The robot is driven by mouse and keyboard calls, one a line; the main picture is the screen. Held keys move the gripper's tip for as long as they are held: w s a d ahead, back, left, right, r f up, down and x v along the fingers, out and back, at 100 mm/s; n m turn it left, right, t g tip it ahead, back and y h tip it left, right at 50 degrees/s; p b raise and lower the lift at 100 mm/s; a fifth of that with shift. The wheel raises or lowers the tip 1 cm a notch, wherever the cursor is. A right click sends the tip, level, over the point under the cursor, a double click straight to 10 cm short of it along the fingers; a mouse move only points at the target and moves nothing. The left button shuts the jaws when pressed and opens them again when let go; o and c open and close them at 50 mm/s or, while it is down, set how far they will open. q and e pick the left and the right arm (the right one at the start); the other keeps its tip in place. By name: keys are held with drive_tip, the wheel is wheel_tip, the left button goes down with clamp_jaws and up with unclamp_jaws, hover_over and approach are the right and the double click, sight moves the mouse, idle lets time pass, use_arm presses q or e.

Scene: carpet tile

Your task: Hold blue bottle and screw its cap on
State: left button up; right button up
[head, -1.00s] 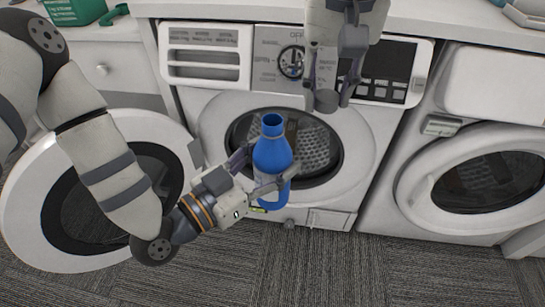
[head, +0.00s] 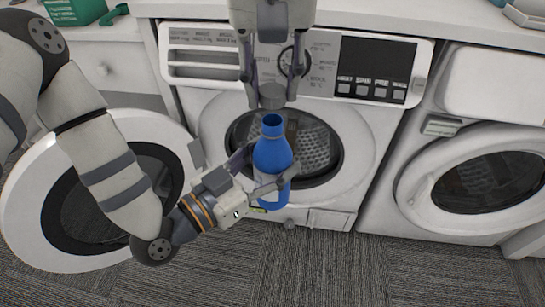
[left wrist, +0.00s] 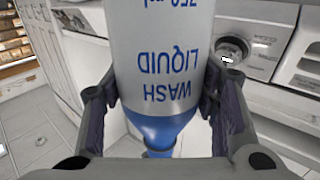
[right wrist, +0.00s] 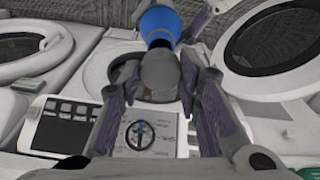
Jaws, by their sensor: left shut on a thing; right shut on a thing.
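The blue bottle (head: 272,158) stands upright in the air in front of the middle washer, its neck open at the top. My left gripper (head: 264,179) is shut on the bottle's body from the left. In the left wrist view the bottle's label (left wrist: 162,60) reads "WASH LIQUID" and appears upside down between the fingers. My right gripper (head: 270,98) points down and is shut on the grey cap (head: 272,96), just above the bottle's neck. The cap (right wrist: 160,75) also shows between the fingers in the right wrist view.
The middle washer (head: 360,130) is behind the bottle, its round door (head: 30,205) swung open to the left. Another washer (head: 440,150) stands at the right. A green container (head: 75,10) is on the counter. Carpet floor (head: 330,270) is clear below.

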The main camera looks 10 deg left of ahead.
sight(272, 154)
drive_tip(key=shift+f, duration=0.8)
drive_tip(key=shift+f, duration=0.9)
drive_tip(key=shift+f, duration=0.55)
